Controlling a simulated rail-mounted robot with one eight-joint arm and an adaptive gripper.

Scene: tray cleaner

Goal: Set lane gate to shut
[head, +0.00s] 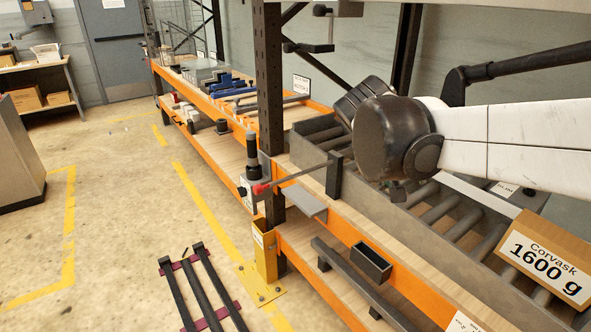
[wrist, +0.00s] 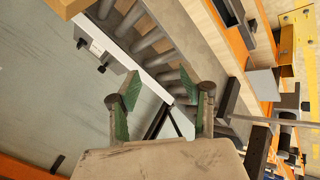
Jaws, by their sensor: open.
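What looks like the lane gate is a thin grey rod with a red end (head: 262,188), beside the rack post. It runs right to an upright dark plate (head: 334,175) at the roller lane's edge. I cannot tell its setting for sure. In the wrist view the rod (wrist: 250,119) and dark plate (wrist: 228,98) lie right of my gripper. My gripper (wrist: 160,88) is open and empty, its green-padded fingers apart over the lane. It touches nothing that I can see. In the head view my dark wrist hides most of the fingers.
The roller lane (head: 435,213) runs under my arm. A cardboard box (head: 548,262) labelled Corvask 1600 g sits at right. The dark rack post (head: 270,110) stands left of the lane. A grey ledge (head: 304,203) and small dark bin (head: 371,262) are on the orange beam.

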